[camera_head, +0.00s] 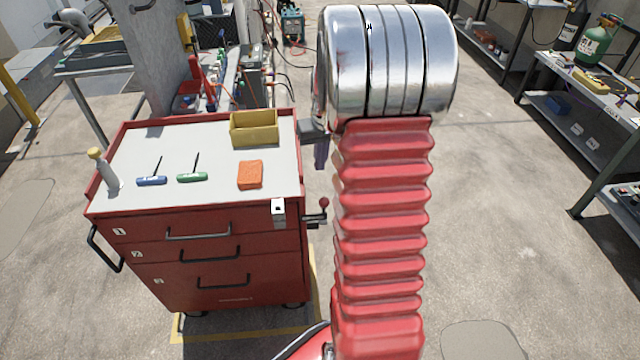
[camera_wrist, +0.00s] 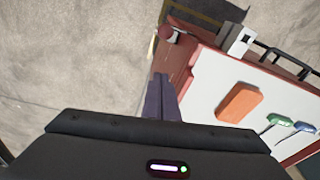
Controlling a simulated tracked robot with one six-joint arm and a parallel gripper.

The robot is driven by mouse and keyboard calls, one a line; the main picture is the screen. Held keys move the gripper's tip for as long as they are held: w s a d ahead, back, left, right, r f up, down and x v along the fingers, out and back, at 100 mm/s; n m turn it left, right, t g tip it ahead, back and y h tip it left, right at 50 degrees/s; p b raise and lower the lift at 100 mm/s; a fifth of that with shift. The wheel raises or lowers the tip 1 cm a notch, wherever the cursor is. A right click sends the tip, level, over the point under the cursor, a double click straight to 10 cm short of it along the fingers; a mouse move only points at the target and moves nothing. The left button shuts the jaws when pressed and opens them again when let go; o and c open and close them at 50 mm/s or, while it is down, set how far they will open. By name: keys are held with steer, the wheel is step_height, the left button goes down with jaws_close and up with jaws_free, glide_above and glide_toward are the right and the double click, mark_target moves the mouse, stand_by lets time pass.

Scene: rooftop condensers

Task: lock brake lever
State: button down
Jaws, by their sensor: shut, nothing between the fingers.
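The brake lever (camera_head: 323,204) has a red ball on a dark arm and sticks out from the right side of the red tool cart (camera_head: 210,275), near its front corner. In the wrist view its red ball (camera_wrist: 167,33) shows at the top, beyond my fingertips. My gripper (camera_head: 321,160) points down beside the cart's right edge, behind the lever and apart from it. In the wrist view my gripper (camera_wrist: 160,80) has its dark fingers together with nothing between them. My arm hides part of the gripper's surroundings in the head view.
On the cart top lie an orange block (camera_head: 250,175), a green-handled tool (camera_head: 192,177), a blue-handled tool (camera_head: 152,181), a yellow bin (camera_head: 254,129) and a bottle (camera_head: 104,170). A white-and-dark latch (camera_head: 278,210) sits at the front corner. Floor right of the cart is clear.

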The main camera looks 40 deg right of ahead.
glide_above(324, 212)
steer(key=w+d, duration=0.3)
steer(key=w, duration=0.3)
step_height(324, 212, down, 10)
steer(key=s, duration=0.1)
steer(key=s+a, duration=0.1)
steer(key=s+a+r, duration=0.1)
steer(key=shift+s, duration=0.35)
steer(key=shift+s, duration=0.1)
